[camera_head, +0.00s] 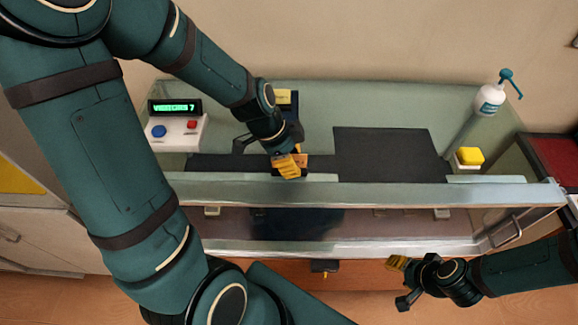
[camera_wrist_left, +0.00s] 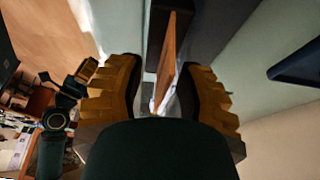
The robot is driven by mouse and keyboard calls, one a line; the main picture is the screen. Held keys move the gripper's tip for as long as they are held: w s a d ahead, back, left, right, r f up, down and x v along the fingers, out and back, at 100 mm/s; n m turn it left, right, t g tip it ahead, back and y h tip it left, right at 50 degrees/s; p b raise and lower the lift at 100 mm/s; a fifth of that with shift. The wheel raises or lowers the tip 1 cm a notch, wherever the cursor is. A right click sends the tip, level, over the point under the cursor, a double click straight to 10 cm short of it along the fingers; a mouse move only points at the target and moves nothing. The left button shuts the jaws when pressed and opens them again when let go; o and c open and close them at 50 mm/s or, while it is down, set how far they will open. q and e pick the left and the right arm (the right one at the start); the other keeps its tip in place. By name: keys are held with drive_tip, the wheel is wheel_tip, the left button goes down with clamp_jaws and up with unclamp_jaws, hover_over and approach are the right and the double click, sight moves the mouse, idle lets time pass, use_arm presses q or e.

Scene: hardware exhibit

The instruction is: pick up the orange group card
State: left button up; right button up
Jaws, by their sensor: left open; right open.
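My left gripper (camera_head: 289,165) reaches down over the counter's middle with its yellow fingers apart. In the left wrist view its two ridged yellow fingers (camera_wrist_left: 158,88) stand open on either side of a thin orange card (camera_wrist_left: 175,48), seen nearly edge-on. The card lies in line with the gap; I cannot tell whether a finger touches it. In the head view a small orange patch of the card (camera_head: 303,159) shows beside the fingers, and the rest is hidden. My right gripper (camera_head: 401,281) is open and empty in front of the counter, at the lower right.
A glass-fronted counter (camera_head: 360,191) runs across the view. On it are a button box with a green display (camera_head: 178,131), a dark mat (camera_head: 385,150), a yellow block (camera_head: 469,156) and a pump bottle (camera_head: 490,99). A yellow-topped item (camera_head: 284,97) stands behind my left gripper.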

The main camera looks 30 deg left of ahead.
use_arm(q)
drive_tip(key=shift+o, duration=0.3)
clamp_jaws()
